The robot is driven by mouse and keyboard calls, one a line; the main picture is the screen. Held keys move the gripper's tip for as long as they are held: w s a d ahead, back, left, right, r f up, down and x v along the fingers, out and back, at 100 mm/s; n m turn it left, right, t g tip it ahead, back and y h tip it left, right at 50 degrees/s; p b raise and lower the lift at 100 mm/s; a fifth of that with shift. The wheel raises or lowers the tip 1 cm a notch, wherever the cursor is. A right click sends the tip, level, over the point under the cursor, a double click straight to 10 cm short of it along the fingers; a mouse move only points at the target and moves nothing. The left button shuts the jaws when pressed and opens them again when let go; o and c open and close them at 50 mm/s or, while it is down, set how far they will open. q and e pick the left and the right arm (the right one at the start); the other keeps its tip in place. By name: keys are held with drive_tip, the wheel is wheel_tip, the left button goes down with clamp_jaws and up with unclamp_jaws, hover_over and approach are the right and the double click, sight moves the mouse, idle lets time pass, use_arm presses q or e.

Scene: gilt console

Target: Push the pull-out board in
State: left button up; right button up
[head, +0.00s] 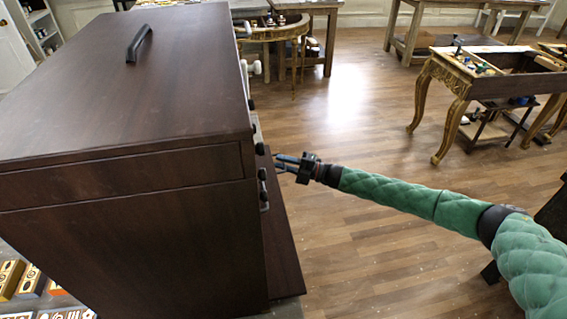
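The pull-out board (283,245) is a dark brown slab that sticks out low from the right-hand face of a dark wooden chest (130,90). Its far end and the slot it comes from are partly hidden by the chest. My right gripper (281,163) reaches in from the right on a green padded arm. Its fingers point left toward the chest's face, above the board, and look parted and empty. I cannot tell whether they touch anything. My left gripper is out of view.
Small knobs and fittings (263,175) stick out from the chest's face near my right gripper. A black handle (139,43) is on its top. Gilt-legged tables (455,85) stand farther back. The wooden floor (360,110) between is clear.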

sight(270, 163)
clamp_jaws()
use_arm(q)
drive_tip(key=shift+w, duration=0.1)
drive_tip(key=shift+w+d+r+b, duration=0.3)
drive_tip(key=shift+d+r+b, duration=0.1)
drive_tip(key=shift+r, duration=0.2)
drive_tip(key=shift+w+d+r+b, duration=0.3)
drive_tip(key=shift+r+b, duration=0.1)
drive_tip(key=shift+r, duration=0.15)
use_arm(e)
drive_tip(key=a, duration=0.3)
drive_tip(key=shift+s+a+f, duration=0.15)
drive_tip(key=shift+s+a, duration=0.25)
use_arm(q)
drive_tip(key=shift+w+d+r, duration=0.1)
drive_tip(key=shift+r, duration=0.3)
use_arm(e)
drive_tip(key=shift+a, duration=0.4)
drive_tip(key=shift+o, duration=1.5)
unclamp_jaws()
drive_tip(key=shift+s, duration=0.1)
